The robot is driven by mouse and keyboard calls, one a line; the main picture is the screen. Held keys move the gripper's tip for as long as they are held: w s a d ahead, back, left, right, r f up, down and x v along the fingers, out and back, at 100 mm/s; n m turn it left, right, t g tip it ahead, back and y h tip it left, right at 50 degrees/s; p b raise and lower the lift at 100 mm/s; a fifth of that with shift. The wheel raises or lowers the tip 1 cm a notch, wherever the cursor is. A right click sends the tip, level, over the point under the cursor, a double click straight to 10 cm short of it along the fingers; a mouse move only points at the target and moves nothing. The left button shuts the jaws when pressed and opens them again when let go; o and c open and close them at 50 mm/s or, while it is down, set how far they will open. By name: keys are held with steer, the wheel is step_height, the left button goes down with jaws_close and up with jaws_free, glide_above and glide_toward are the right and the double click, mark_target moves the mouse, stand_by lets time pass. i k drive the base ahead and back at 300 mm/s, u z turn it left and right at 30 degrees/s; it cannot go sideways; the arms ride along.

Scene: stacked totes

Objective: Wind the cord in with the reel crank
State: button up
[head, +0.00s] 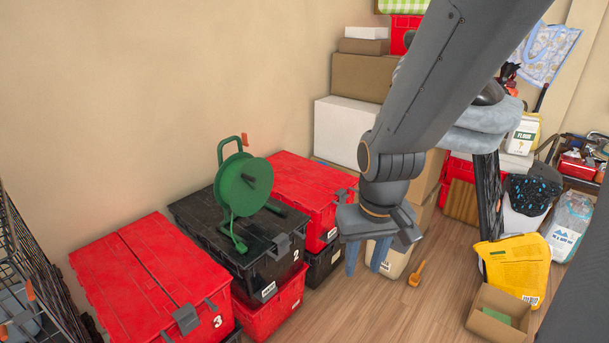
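The green cord reel (238,190) stands on the black tote marked 2 (210,240), with its carrying handle at the top. A small dark part, perhaps the crank or hub (252,182), sticks out from the disc's face. A green plug-like cord end (239,242) hangs at the reel's lower edge, over the lid. How much cord is out cannot be seen. My gripper (366,269) hangs to the right of the reel, clear of it, over the floor side of the totes. Its two blue-grey fingers point down and stand apart with nothing visible between them.
A red tote marked 3 (145,270) is at left, another red tote (300,190) behind right. Boxes (343,130) are stacked at the back. An orange scoop (416,272), a yellow bag (515,265) and an open carton (500,315) are on the floor. A wire rack (30,265) edges the left.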

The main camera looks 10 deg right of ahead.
mark_target(242, 183)
steer(key=z, duration=0.1)
steer(key=i, duration=1.1)
steer(key=u, duration=0.85)
